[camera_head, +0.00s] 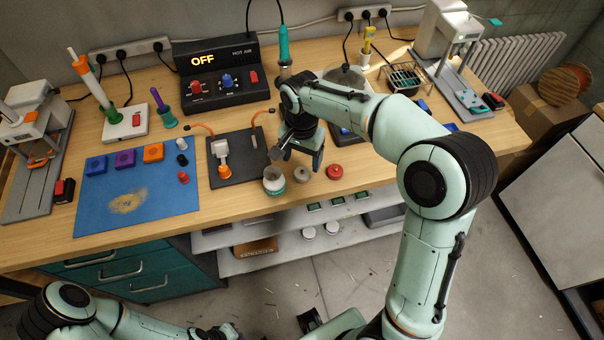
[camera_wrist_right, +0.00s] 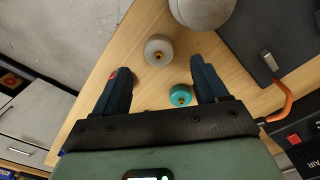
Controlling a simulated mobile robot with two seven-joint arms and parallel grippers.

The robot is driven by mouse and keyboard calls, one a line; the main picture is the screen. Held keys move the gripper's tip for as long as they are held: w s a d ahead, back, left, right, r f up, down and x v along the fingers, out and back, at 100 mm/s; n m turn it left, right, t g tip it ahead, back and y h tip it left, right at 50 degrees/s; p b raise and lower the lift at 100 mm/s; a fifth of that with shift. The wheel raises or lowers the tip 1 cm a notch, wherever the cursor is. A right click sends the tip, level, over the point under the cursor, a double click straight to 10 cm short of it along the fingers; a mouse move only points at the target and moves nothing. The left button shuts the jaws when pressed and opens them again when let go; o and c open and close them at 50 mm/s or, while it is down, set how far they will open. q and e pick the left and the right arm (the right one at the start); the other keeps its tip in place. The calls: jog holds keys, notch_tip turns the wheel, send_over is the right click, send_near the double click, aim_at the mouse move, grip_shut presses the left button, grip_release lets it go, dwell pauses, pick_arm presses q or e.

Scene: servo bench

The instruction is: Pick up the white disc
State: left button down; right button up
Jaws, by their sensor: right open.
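The white disc (camera_head: 301,174), pale grey-white with a small brass knob, lies flat on the wooden bench near its front edge. In the right wrist view the white disc (camera_wrist_right: 158,50) lies just beyond the fingertips, roughly centred between them. My right gripper (camera_head: 302,155) is open and empty, pointing down over the bench just behind the disc. Its two dark fingers also show in the right wrist view (camera_wrist_right: 159,70), apart and not touching the disc. My left arm shows at the lower left, but I cannot make out its gripper.
A teal disc (camera_wrist_right: 180,95) lies between the fingers. A red disc (camera_head: 334,171) lies right of the white one in the head view. A pale jar (camera_head: 274,186) stands close on its left, with a dark mat (camera_head: 250,174) beyond. The bench edge is close in front.

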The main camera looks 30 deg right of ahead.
aim_at(302, 170)
notch_tip(302, 170, down, 5)
jog(key=shift+s, duration=0.1)
jog(key=c, duration=1.1)
